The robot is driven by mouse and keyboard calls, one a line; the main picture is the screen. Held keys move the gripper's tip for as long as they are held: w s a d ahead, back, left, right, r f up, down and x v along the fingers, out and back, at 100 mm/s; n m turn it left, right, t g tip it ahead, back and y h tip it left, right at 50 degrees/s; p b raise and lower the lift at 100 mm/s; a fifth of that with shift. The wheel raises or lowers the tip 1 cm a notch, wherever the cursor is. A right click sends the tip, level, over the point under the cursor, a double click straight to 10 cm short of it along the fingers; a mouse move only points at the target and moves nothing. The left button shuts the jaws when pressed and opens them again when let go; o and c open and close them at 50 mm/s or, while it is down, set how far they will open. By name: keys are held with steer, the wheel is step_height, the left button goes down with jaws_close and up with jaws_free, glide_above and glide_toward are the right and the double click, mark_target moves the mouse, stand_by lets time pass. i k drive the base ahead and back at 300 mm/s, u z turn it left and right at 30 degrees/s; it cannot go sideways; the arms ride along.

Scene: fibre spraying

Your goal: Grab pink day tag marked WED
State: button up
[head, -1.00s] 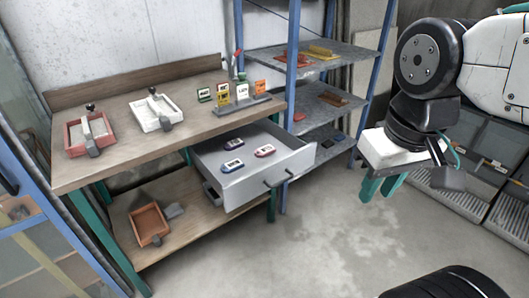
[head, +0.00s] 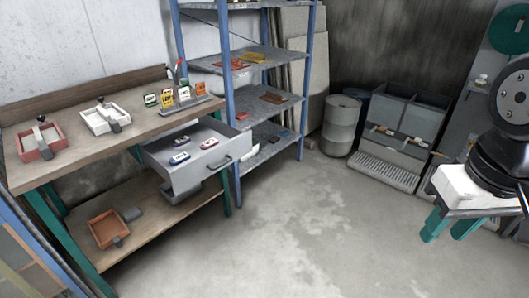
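In the head view, the open drawer (head: 190,178) under the bench top holds several small tags. One has a pink-red edge (head: 209,143), one is blue (head: 180,158), and a darker one (head: 181,140) lies behind. Their lettering is too small to read, so I cannot tell which is marked WED. More upright tags in green, yellow, red and orange (head: 201,90) stand on a grey rack on the bench. Only dark parts of my arm show at the right edge, well away from the drawer. My gripper's fingers are not seen.
The wooden bench (head: 60,160) carries a red tray (head: 25,150) and a white tray (head: 92,124). A blue-framed shelf (head: 228,70) stands right of the drawer. A white-topped stand (head: 455,185) with teal legs is at the right. The concrete floor (head: 320,235) between is clear.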

mark_target(210, 142)
steer(key=z, duration=0.55)
steer(key=i, duration=1.45)
steer(key=u, duration=0.8)
steer(key=i, duration=0.75)
steer(key=u, duration=1.4)
steer(key=i, duration=0.55)
steer(key=u, duration=0.45)
